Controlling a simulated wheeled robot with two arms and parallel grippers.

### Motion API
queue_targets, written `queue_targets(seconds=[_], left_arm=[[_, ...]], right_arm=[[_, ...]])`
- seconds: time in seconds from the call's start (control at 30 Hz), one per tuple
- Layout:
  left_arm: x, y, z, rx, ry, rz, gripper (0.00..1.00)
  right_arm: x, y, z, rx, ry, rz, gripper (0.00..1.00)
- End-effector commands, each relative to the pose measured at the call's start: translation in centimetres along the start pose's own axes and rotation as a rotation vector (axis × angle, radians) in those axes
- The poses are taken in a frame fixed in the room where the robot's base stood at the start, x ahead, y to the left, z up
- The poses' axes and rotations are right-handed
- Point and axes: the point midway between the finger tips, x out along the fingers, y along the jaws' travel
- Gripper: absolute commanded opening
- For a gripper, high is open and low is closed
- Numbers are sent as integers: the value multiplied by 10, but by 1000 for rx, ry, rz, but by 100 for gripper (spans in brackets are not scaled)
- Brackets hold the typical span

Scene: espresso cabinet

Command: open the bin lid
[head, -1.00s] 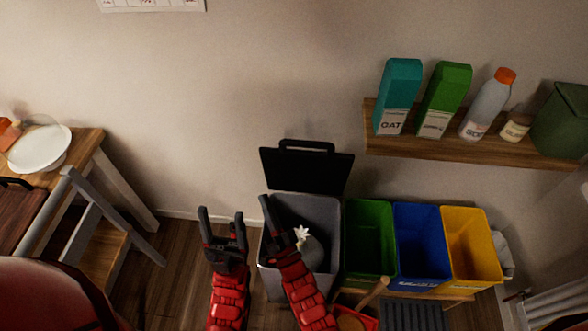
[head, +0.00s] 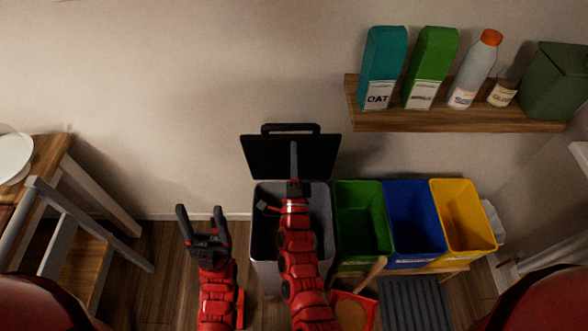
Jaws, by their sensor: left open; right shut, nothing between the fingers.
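The grey bin (head: 262,230) stands against the wall. Its black lid (head: 262,152) is up, leaning back toward the wall, with a handle on its top edge. The bin's mouth is open, and my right arm covers much of its inside. My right gripper (head: 294,158) is shut and empty, over the bin's back rim, with its fingers in front of the lid's middle. I cannot tell whether they touch the lid. My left gripper (head: 203,218) is open and empty, to the left of the bin, with its fingers pointing toward the wall.
Green (head: 350,248), blue (head: 427,253) and yellow (head: 474,248) open bins stand in a row to the right. A red dustpan (head: 367,299) lies in front. A wall shelf (head: 440,122) holds cartons and a bottle. A wooden stool (head: 93,262) is at left.

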Motion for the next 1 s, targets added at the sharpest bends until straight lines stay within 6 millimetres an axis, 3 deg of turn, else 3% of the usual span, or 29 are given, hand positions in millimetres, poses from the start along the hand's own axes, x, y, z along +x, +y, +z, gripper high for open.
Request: queue_targets(seconds=[0.03, 0.23, 0.7, 0.87, 1.0], left_arm=[[5, 0, -1, 0, 0, 0, 66], [9, 0, -2, 0, 0, 0, 66], [8, 0, -2, 0, 0, 0, 66], [5, 0, -1, 0, 0, 0, 66], [-16, 1, 3, 0, 0, 0, 66]], right_arm=[[10, -3, 0, -1, 1, -2, 0], [27, -1, 0, -1, 0, 1, 0], [33, 1, 0, -1, 1, 8, 0], [59, 4, -2, 1, 9, 73, 0], [89, 18, 0, 3, 2, 121, 0]])
